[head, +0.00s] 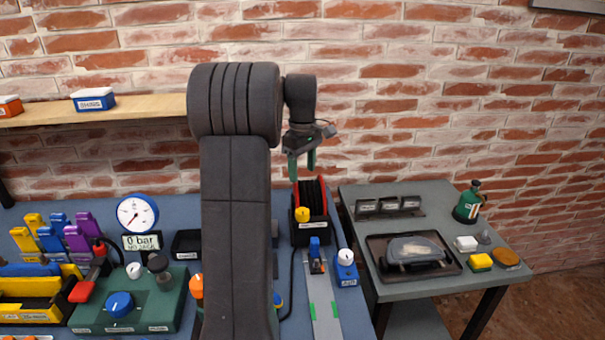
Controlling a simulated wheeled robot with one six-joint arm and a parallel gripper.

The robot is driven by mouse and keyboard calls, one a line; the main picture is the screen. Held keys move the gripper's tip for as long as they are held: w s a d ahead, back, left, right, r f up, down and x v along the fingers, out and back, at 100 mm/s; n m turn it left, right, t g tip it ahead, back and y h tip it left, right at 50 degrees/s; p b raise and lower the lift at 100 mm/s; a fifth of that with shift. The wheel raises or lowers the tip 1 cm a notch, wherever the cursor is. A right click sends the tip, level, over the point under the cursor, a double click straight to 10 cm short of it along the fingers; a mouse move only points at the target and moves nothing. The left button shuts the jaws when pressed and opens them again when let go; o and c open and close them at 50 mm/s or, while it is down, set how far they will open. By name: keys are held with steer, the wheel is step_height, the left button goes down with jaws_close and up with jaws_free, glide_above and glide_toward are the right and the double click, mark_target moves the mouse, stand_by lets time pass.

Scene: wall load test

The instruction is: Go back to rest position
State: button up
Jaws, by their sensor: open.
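My gripper (301,163) hangs from my raised dark arm, with its green fingers pointing down. The fingers are apart and nothing shows between them.
The bench's left side holds a green pump block (135,312), a round gauge (137,213) and yellow bins (30,300). A wooden shelf (140,107) is on the brick wall. A grey side table (440,205) at right bears a dark tray (452,268) and a green bottle (469,203).

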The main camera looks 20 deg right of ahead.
mark_target(303, 211)
steer(key=shift+f, duration=0.1)
step_height(303, 211, down, 14)
steer(key=shift+r, duration=0.15)
stand_by(0.6)
